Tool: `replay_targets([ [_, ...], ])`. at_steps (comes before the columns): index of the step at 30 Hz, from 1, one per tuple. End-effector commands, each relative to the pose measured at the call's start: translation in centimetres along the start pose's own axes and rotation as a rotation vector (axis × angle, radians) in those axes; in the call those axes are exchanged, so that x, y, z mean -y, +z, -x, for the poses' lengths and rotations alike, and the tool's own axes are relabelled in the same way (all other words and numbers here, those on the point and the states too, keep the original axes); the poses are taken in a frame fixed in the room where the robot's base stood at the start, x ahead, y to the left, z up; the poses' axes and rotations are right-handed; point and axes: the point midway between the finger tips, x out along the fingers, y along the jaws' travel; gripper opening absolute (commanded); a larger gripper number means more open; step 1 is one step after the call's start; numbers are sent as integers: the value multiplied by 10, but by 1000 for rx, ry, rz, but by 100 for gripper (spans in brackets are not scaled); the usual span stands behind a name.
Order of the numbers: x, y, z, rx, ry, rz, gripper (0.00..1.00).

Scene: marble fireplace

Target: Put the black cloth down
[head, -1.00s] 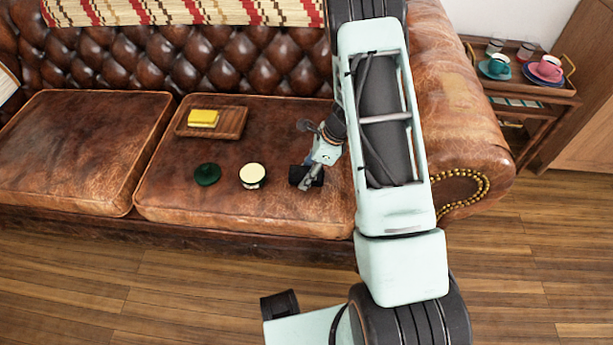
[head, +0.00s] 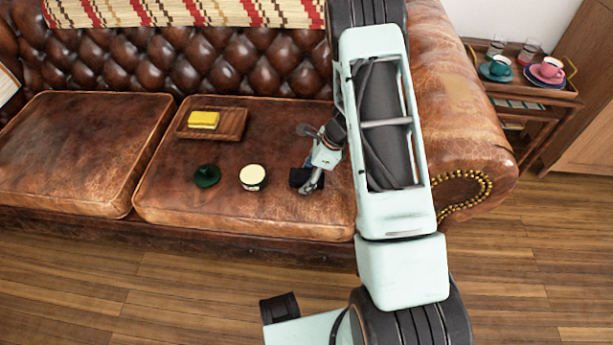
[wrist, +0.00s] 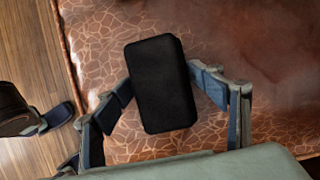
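The black cloth (wrist: 162,85) is a folded, dark block between the two fingers of my gripper (wrist: 160,78) in the wrist view. The fingertips meet its two long sides, and no clear gap shows. In the head view the black cloth (head: 299,177) is at the right front of the right sofa cushion (head: 225,210), partly hidden by my gripper (head: 310,184). I cannot tell whether its underside touches the leather.
Left of the cloth, a cream round container (head: 253,177) and a dark green object (head: 207,175) sit on the cushion. Behind them a wooden tray (head: 232,124) holds a yellow block (head: 204,120). The left cushion (head: 75,150) is bare. The sofa armrest (head: 465,110) rises at the right.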

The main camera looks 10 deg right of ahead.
Motion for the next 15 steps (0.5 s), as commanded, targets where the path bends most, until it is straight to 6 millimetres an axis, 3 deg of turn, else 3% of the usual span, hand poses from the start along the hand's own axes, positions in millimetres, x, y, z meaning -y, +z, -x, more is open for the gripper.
replay_targets([
  [7, -1, 1, 13, -6, 1, -4, 64],
  [15, 0, 3, 75, -3, -2, -3, 64],
])
